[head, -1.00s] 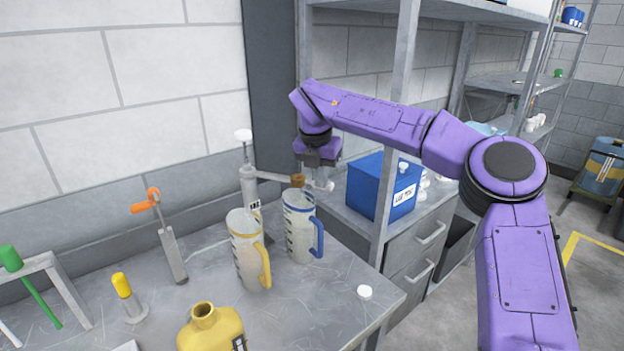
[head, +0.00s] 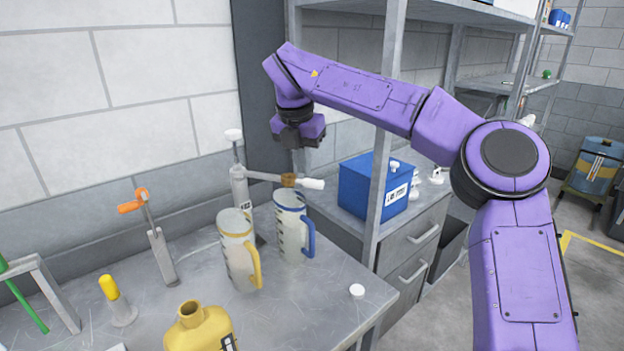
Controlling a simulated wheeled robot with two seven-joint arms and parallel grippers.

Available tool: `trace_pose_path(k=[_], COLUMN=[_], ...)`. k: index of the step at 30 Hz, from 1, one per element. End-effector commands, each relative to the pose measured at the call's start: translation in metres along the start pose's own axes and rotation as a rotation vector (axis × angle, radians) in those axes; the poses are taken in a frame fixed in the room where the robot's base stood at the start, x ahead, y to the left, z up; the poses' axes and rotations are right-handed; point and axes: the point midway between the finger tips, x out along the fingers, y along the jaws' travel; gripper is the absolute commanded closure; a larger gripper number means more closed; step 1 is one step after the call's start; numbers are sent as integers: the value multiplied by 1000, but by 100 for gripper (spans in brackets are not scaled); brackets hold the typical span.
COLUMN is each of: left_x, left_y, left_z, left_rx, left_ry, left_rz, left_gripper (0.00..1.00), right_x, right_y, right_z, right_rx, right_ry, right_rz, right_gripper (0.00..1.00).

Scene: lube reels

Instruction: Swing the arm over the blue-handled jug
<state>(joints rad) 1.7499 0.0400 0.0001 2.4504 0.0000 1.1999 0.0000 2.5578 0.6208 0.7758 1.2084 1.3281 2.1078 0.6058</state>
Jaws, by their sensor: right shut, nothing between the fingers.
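The blue-handled jug (head: 292,228) stands upright on the metal bench. The pump (head: 241,190) stands behind the jugs with a white knob on top. Its swing arm (head: 264,176) reaches right, with a brown nozzle (head: 289,180) above the blue-handled jug's mouth and a white grip (head: 313,184) at its end. My right gripper (head: 302,143) is shut and empty, above and behind the swing arm and apart from it. My left gripper is not in view.
A yellow-handled jug (head: 238,255) stands left of the blue-handled one. A yellow bottle (head: 200,328), a white cap (head: 357,291) and an orange-handled tool (head: 157,240) are on the bench (head: 290,300). A shelf post (head: 388,130) and blue box (head: 368,188) stand at right.

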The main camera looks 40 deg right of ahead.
Motion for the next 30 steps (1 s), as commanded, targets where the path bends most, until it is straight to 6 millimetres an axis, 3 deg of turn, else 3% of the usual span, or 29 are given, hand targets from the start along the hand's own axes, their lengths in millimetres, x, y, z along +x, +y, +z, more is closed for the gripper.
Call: trace_pose_path(k=[3,9,30], left_x=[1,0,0], left_y=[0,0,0], left_z=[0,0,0], left_rx=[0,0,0], left_ry=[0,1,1], left_rz=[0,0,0], left_gripper=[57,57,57], right_x=[-26,-53,-57], right_y=[-2,-4,-3], right_z=[1,2,2], right_rx=[6,7,3], right_ry=[-3,0,1], right_rz=[0,-1,-1], right_gripper=[100,100,100])
